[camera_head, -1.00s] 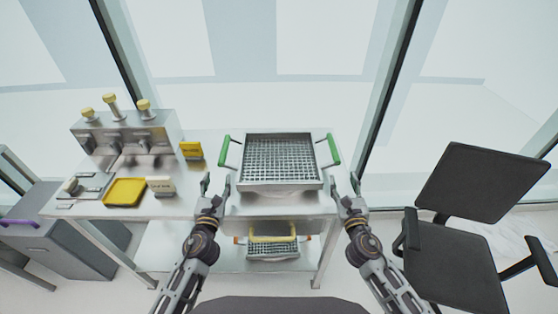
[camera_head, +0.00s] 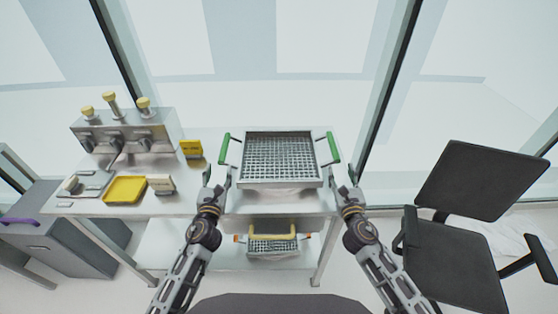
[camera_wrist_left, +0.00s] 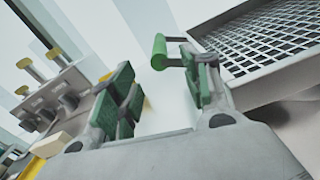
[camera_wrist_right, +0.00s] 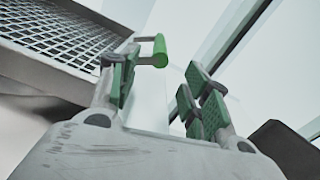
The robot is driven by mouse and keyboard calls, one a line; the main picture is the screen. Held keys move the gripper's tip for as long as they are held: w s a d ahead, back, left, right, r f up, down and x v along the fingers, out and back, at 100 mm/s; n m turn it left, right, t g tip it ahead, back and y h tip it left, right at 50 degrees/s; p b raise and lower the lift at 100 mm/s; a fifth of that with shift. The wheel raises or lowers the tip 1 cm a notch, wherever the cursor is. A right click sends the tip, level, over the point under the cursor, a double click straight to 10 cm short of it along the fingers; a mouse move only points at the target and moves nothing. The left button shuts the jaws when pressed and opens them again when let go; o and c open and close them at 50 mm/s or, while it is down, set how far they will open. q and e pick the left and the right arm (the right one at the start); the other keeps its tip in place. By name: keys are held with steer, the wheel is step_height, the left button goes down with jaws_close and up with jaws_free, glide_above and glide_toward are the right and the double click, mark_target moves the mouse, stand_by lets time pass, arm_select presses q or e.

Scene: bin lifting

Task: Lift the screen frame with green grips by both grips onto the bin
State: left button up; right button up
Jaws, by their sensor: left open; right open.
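The screen frame (camera_head: 280,184) is a grey metal tray with a mesh floor, on the table in the head view. Its left green grip (camera_head: 223,149) and right green grip (camera_head: 333,147) stick out at the sides. My left gripper (camera_head: 217,178) is open and empty, just short of the left grip; in the left wrist view the grip (camera_wrist_left: 158,52) shows beyond the fingers. My right gripper (camera_head: 344,177) is open and empty, just short of the right grip, which shows beyond its fingers in the right wrist view (camera_wrist_right: 160,52). I cannot tell which thing is the bin.
A yellow-handled mesh frame (camera_head: 273,246) is on the lower shelf. A dark chair (camera_head: 465,215) is right; a grey box (camera_head: 50,240) is left.

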mark_target(223, 152)
arm_select(q)
steer(key=shift+w+a, duration=0.15)
steer(key=shift+w, duration=5.3)
arm_select(e)
steer(key=shift+w+a, duration=0.2)
steer(key=shift+w, duration=5.25)
arm_select(q)
steer(key=shift+c, duration=0.4)
arm_select(e)
steer(key=shift+c, duration=0.4)
arm_select(q)
jaws_close()
arm_select(e)
jaws_close()
arm_select(q)
steer(key=shift+r, duration=0.1)
arm_select(e)
steer(key=shift+r, duration=0.1)
